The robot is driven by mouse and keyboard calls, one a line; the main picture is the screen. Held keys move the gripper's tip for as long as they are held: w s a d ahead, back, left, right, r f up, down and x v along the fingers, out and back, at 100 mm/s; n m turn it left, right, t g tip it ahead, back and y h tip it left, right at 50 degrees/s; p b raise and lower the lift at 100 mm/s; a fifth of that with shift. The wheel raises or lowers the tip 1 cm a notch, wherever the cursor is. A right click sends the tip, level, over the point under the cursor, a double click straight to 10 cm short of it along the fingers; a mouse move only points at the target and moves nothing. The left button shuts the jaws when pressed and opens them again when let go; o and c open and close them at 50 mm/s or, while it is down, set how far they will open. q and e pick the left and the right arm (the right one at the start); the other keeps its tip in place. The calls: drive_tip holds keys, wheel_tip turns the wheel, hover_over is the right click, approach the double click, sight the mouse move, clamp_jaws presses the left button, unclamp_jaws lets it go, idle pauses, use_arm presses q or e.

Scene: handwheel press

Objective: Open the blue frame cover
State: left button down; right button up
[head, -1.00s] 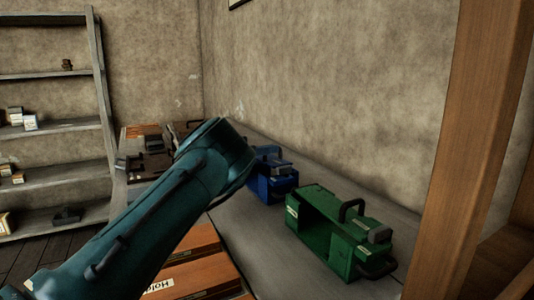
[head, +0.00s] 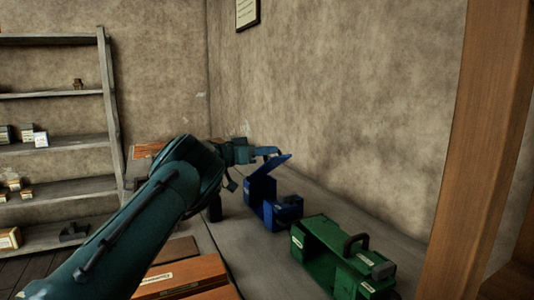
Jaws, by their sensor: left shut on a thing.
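The blue frame (head: 283,210) stands on the workbench along the wall. Its blue cover (head: 274,170) is raised and tilted up from the body, with a gap between them. My left arm reaches in from the lower left. My left gripper (head: 272,152) is at the upper edge of the cover and shut on it, apparently by its handle. The fingertips are small and the exact grip is hard to see. My right gripper is not in view.
A green frame (head: 322,244) with dark handles stands nearer on the workbench (head: 228,238). Orange-brown boxes (head: 185,275) lie at the front below my left arm. The wall is close behind the blue frame. A wooden post (head: 480,150) rises at the right.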

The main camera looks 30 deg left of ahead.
use_arm(q)
drive_tip(key=shift+r, duration=0.1)
drive_tip(key=c, duration=1.5)
unclamp_jaws()
wheel_tip(320, 180, up, 9)
drive_tip(key=shift+f+p, duration=0.1)
drive_tip(key=shift+p, duration=0.45)
drive_tip(key=shift+r, duration=0.55)
